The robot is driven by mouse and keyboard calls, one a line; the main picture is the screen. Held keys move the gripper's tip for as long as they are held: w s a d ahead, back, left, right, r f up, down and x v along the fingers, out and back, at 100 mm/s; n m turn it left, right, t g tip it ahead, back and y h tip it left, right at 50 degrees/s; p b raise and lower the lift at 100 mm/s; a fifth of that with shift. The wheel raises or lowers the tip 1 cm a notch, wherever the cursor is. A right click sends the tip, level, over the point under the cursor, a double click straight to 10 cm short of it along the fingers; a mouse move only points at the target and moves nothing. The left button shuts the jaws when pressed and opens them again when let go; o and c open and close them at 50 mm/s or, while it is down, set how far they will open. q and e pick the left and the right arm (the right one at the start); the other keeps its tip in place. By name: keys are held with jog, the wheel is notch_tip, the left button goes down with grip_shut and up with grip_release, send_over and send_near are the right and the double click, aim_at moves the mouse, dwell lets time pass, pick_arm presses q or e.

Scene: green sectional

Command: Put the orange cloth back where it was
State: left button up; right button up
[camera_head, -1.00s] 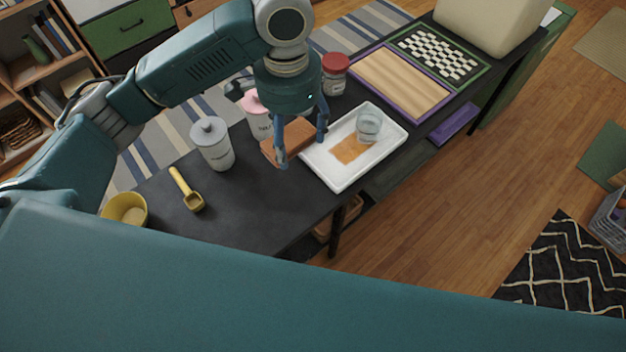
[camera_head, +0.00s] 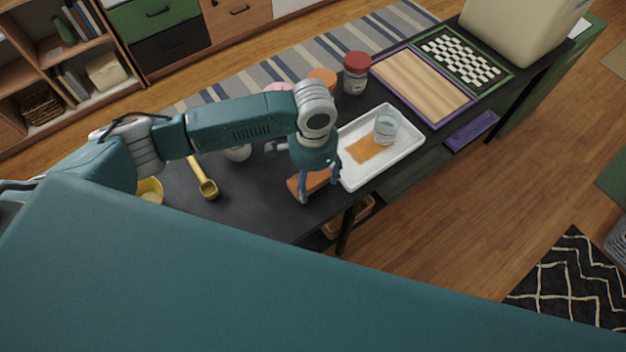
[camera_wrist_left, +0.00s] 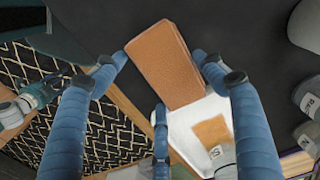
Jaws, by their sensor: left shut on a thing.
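The orange cloth (camera_head: 298,186) is a folded, block-like slab. My left gripper (camera_head: 318,188) is shut on it, just left of the white tray (camera_head: 412,150) over the dark table. In the left wrist view the cloth (camera_wrist_left: 165,65) sits between the tips of two blue fingers (camera_wrist_left: 161,62); a third finger shows below. A flat orange patch (camera_head: 361,151) lies in the tray beside a clear glass (camera_head: 386,130). I cannot tell whether the cloth touches the table. A teal and grey arm part at the wrist view's left edge may be my right gripper (camera_wrist_left: 40,92); its jaws are unclear.
A red-lidded jar (camera_head: 356,73), an orange lid (camera_head: 322,79) and a wooden board (camera_head: 424,83) are farther back. Dark tabletop is bare near the front edge.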

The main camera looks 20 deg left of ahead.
aim_at(313, 182)
pick_arm(q)
jog(key=shift+f, duration=1)
jog(key=shift+f, duration=0.1)
jog(key=o, duration=1)
notch_tip(313, 182, up, 12)
jog(key=shift+r+b, duration=0.15)
jog(key=shift+b, duration=0.35)
